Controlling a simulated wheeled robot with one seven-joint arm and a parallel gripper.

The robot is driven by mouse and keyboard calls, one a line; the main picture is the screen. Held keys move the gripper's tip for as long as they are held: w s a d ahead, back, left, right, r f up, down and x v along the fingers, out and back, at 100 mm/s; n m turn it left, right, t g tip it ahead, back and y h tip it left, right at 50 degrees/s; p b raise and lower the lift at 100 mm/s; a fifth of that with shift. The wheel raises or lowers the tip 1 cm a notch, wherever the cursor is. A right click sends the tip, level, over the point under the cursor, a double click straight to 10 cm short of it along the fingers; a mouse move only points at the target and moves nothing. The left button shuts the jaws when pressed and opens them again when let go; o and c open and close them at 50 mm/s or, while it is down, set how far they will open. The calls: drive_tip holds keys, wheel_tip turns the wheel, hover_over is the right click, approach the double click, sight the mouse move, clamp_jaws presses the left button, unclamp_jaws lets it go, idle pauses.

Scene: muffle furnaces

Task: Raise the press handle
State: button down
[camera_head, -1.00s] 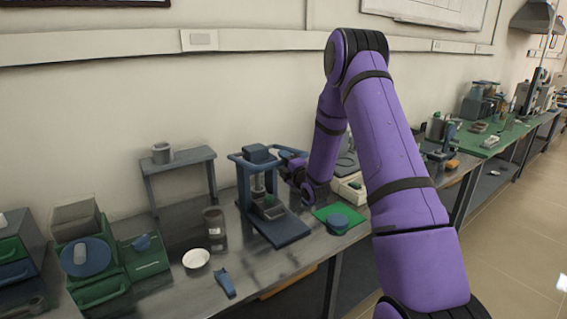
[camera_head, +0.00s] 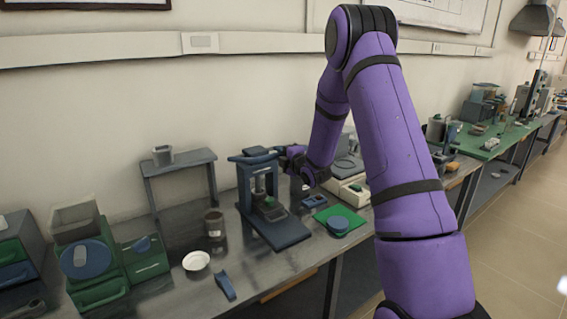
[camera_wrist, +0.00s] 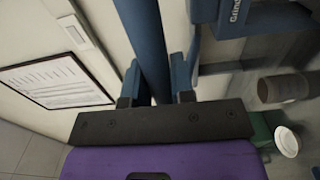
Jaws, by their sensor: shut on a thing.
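The press (camera_head: 258,190) is a dark blue frame with a flat base plate, standing on the metal bench left of my arm in the head view. Its blue handle bar (camera_head: 252,157) runs across the top. My gripper (camera_head: 284,160) is at the right end of the handle, mostly hidden by my purple wrist. In the wrist view the handle bar (camera_wrist: 146,45) runs between the two blue fingers of my gripper (camera_wrist: 158,84), which is shut on it. Part of the press frame (camera_wrist: 210,12) with lettering shows at the upper right there.
A brown cup (camera_head: 214,223), a white bowl (camera_head: 196,261) and a blue tool (camera_head: 225,287) are left of the press. A small shelf (camera_head: 180,163) stands behind. A green mat (camera_head: 348,213) with a blue round piece is at the right.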

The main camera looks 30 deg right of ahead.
drive_tip(key=w+r+g, duration=0.4)
drive_tip(key=w+r, duration=1.1)
drive_tip(key=w, duration=0.1)
drive_tip(key=shift+w+a+r, duration=0.3)
drive_tip(key=shift+w, duration=0.05)
drive_tip(key=c, duration=1)
unclamp_jaws()
drive_tip(key=v, duration=1)
drive_tip(key=shift+s+r, duration=0.1)
drive_tip(key=shift+s, duration=0.2)
